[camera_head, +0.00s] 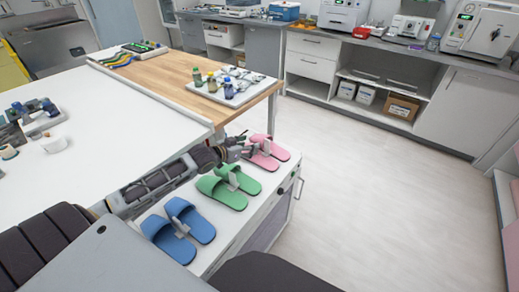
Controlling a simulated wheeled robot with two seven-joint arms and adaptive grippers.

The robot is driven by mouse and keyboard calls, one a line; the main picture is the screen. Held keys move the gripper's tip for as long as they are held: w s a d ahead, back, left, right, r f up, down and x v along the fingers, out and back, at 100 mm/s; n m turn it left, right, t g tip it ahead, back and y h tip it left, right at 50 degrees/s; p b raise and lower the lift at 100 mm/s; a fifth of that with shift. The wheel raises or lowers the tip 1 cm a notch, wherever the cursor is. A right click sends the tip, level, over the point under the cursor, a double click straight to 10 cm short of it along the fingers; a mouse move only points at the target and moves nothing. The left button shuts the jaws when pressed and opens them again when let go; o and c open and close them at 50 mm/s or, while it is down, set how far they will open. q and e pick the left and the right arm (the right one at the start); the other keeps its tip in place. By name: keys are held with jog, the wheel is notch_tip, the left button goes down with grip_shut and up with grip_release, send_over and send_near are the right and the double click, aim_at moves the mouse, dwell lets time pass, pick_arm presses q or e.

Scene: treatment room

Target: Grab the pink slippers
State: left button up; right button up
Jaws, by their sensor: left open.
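The pink slippers (277,149) lie as a pair at the far end of a low white cabinet top, with a small pale piece between them. My left arm reaches in from the lower left, passing beside the green and blue pairs. My left gripper (250,147) is open at the left end of the pink pair and overlaps it in the picture. I cannot tell whether its fingers touch the slippers. The gripper partly hides their left ends. My right gripper is not in view.
Green slippers (222,193) and blue slippers (163,240) lie nearer on the same cabinet top (212,250). A wooden-topped table (170,78) with bottles on a tray (240,98) stands behind. The floor (370,190) to the right is clear.

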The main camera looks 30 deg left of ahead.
pick_arm(q)
jog(key=shift+w, duration=0.15)
jog(key=b, duration=0.1)
send_near(266, 140)
jog(key=shift+w, duration=1.15)
jog(key=shift+w+d+f, duration=0.4)
jog(key=shift+w+f, duration=0.3)
jog(key=shift+w, duration=0.05)
jog(key=shift+w+d+f+b, duration=0.15)
jog(key=shift+w+f+b, duration=0.15)
jog(key=shift+w, duration=0.2)
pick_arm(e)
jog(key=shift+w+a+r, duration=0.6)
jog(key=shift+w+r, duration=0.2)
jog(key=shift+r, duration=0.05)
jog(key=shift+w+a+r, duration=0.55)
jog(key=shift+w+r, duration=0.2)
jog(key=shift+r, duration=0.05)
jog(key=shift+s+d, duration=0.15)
